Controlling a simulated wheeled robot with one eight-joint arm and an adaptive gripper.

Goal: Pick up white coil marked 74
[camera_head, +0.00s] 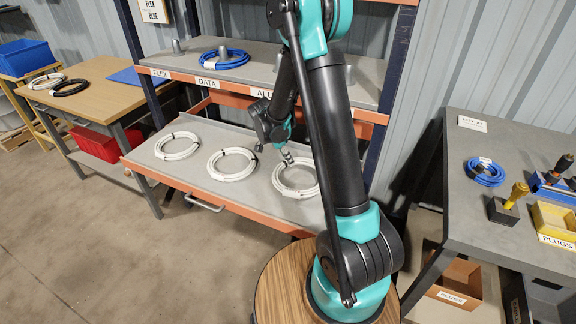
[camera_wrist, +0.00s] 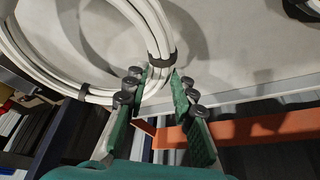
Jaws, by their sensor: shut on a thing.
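Three white coils lie along the lower grey shelf: a left one (camera_head: 177,146), a middle one (camera_head: 232,164) and a right one (camera_head: 297,190). No number 74 is readable on any of them. My gripper (camera_head: 286,157) is at the far rim of the right coil. In the wrist view, my gripper (camera_wrist: 158,92) is shut on a white coil (camera_wrist: 150,25), with its green fingers on both sides of the bundle beside a dark tie. The coil seems to be at shelf level; I cannot tell whether it is lifted. My arm hides part of the shelf's right end.
An upper shelf (camera_head: 258,85) with a blue coil (camera_head: 224,59) and metal posts stands above. An orange shelf edge (camera_wrist: 235,128) is close to the fingers. At right, a grey bench (camera_head: 462,205) holds another blue coil (camera_head: 486,172) and a yellow bin (camera_head: 553,219). A wooden table (camera_head: 95,90) stands left.

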